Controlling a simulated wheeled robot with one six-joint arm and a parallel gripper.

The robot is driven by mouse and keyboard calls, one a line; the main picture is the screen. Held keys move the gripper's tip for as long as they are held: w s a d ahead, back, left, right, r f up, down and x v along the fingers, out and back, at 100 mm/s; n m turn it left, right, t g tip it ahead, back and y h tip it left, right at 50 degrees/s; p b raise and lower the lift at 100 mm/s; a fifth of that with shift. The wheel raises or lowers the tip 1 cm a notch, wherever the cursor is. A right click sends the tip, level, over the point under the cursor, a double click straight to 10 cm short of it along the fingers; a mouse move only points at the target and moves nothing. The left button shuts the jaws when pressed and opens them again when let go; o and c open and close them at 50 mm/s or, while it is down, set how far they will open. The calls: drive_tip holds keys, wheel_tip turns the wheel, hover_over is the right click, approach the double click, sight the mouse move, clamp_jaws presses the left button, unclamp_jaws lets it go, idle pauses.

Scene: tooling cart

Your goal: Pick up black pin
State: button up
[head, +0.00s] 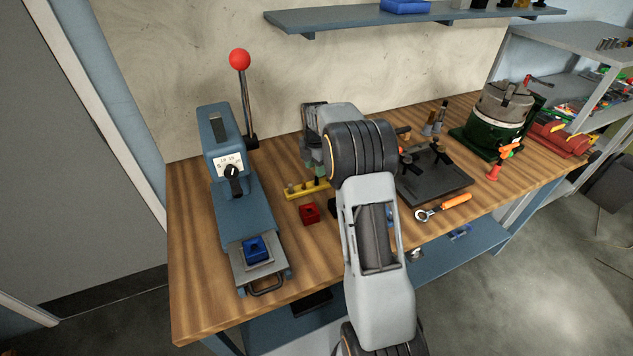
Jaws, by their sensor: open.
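My gripper (313,160) is at the far end of my arm, pointing down just above a yellow rack (295,193) on the wooden bench. It is open, though its fingertips are small and partly hidden by my own wrist. Small pins seem to stand in the rack, but their colours are hard to tell. I cannot make out a black pin for certain; the right part of the rack is hidden behind my arm.
A blue press (240,205) with a red-knobbed lever stands to the left, a blue block (256,249) at its front. A red block (309,213) lies before the rack. To the right are a black fixture plate (440,186), an orange-handled tool (455,201) and a green machine (495,125).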

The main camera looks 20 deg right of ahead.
sight(317, 182)
drive_tip(key=shift+d+f+p, duration=0.1)
drive_tip(key=shift+f+p, duration=0.5)
drive_tip(key=shift+f, duration=2.05)
clamp_jaws()
